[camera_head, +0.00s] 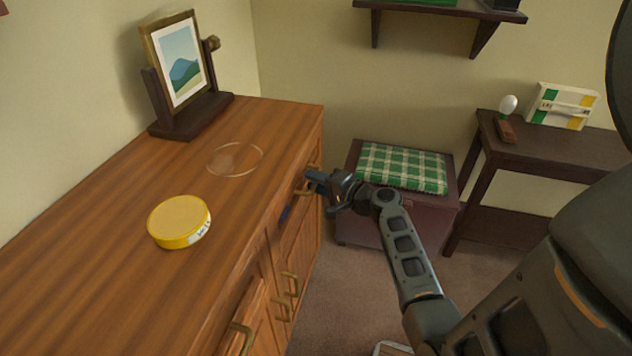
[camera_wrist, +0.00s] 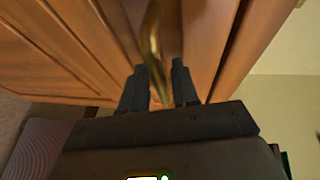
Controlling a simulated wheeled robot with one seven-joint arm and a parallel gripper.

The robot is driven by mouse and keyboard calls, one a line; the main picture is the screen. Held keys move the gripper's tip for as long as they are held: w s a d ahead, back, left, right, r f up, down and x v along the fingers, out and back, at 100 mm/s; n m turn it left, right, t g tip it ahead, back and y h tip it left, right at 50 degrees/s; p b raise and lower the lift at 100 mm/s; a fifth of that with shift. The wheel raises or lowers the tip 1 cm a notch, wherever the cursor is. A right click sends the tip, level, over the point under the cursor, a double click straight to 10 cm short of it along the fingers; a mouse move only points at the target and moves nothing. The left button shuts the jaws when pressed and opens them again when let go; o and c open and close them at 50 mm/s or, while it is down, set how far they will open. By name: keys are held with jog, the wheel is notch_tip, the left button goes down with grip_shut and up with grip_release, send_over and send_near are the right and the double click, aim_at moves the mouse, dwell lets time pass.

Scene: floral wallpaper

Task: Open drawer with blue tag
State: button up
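The wooden dresser (camera_head: 110,250) has its drawer fronts facing right in the head view. A small blue patch, perhaps the blue tag (camera_head: 285,213), shows on its front, just left of and below my gripper (camera_head: 312,183). My gripper is at a brass handle (camera_head: 313,168) near the far end of the front. In the wrist view my gripper (camera_wrist: 160,85) has its two dark fingers apart, with the brass handle (camera_wrist: 152,45) reaching down between them. A gap shows beside the handle; whether a finger touches it is unclear. The drawer looks closed.
A yellow round tin (camera_head: 180,220), a clear glass dish (camera_head: 236,160) and a framed picture (camera_head: 180,65) stand on the dresser. More brass handles (camera_head: 285,284) sit lower and nearer. A chest with a checked cushion (camera_head: 402,168) and a dark side table (camera_head: 560,145) stand behind my arm.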

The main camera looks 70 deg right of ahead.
grip_shut()
jog(key=shift+s, duration=0.1)
dwell(0.3)
